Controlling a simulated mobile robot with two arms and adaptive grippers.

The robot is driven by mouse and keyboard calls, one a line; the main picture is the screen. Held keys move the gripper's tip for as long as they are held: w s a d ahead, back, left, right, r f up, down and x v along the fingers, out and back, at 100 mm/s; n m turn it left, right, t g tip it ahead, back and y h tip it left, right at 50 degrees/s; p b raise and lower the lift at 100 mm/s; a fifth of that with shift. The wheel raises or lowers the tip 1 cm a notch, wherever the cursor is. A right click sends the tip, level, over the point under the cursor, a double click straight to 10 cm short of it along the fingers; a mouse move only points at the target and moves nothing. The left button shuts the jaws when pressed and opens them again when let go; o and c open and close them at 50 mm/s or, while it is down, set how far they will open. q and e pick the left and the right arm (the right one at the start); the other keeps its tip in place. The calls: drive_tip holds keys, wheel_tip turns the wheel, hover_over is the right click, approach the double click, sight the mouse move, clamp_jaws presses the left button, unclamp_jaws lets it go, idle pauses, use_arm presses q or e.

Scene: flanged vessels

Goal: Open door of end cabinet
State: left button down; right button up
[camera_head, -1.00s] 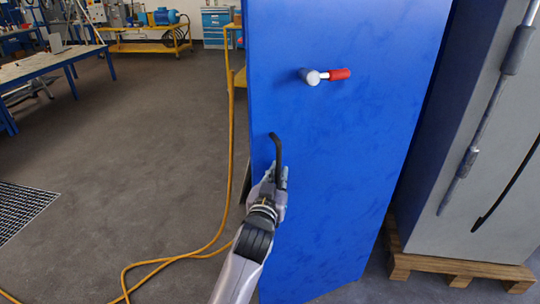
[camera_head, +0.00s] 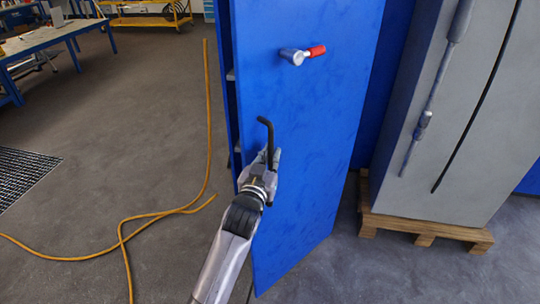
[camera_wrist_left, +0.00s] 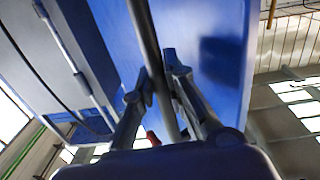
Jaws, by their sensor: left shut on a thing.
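The blue end cabinet's door (camera_head: 305,130) stands partly open in the head view, with a dark gap and shelf edges along its left side. A dark bent handle (camera_head: 267,138) is on the door near its left edge. My left gripper (camera_head: 267,168) is shut on the handle's lower part. In the left wrist view the handle (camera_wrist_left: 158,70) runs as a grey bar between the two fingers (camera_wrist_left: 160,90). A grey knob with a red grip (camera_head: 303,55) sits higher on the door. My right gripper is in neither view.
A grey cabinet (camera_head: 470,120) on a wooden pallet (camera_head: 425,228) stands to the right of the door. A yellow hose (camera_head: 150,215) lies on the floor at left, near a floor grate (camera_head: 22,172). A work table (camera_head: 60,38) is at the far left.

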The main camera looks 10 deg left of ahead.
use_arm(q)
drive_tip(key=c, duration=1.6)
unclamp_jaws()
drive_tip(key=s+a, duration=0.1)
drive_tip(key=s, duration=1.1)
drive_tip(key=shift+a, duration=0.2)
drive_tip(key=shift+w, duration=0.1)
drive_tip(key=shift+c, duration=0.2)
